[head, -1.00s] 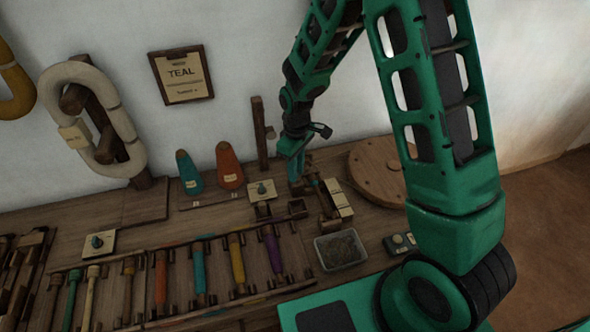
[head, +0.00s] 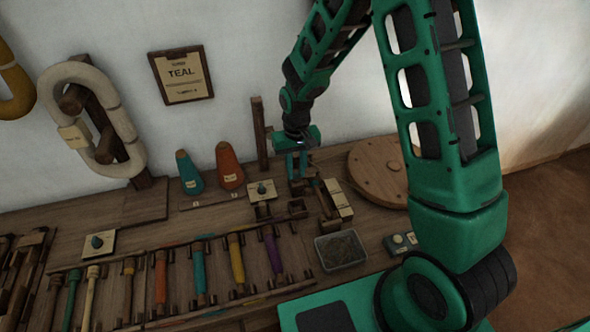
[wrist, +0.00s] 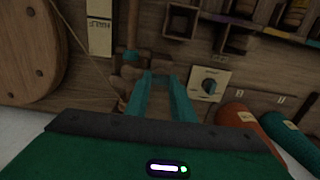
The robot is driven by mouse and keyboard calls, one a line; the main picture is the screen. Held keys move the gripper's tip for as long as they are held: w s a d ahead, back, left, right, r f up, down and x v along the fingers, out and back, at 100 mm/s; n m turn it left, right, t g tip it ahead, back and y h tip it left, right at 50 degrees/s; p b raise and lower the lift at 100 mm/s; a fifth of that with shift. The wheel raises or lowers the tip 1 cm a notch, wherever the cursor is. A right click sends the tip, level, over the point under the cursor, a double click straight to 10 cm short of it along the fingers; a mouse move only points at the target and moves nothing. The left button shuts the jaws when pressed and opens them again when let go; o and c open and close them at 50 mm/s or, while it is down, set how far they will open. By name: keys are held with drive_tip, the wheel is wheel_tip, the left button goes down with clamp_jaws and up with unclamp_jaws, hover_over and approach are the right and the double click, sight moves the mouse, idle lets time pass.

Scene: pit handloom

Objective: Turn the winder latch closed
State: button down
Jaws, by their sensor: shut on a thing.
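My gripper (wrist: 161,78) is in the wrist view, its two teal fingers reaching down to the wooden winder (wrist: 135,68) on the bench. The fingers are shut on a small part there, which I take to be the winder latch; the fingertips largely hide it, and its angle cannot be told. In the head view my gripper (head: 297,178) points down at the back of the winder (head: 325,200), just left of a pale label block (head: 338,198).
A dial on a pale plate (wrist: 209,84) and orange (wrist: 248,126) and teal cones stand close beside the gripper. A round wooden disc (head: 379,168) lies to the right, a grey tray (head: 340,248) in front. An upright post (head: 259,135) stands behind left.

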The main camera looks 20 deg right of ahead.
drive_tip(key=shift+w+r, duration=0.15)
drive_tip(key=shift+w, duration=0.15)
drive_tip(key=c, duration=1.8)
unclamp_jaws()
drive_tip(key=shift+o, duration=1.4)
drive_tip(key=shift+s, duration=0.15)
wheel_tip(320, 180, up, 11)
drive_tip(key=shift+f, duration=0.2)
drive_tip(key=shift+d, duration=0.1)
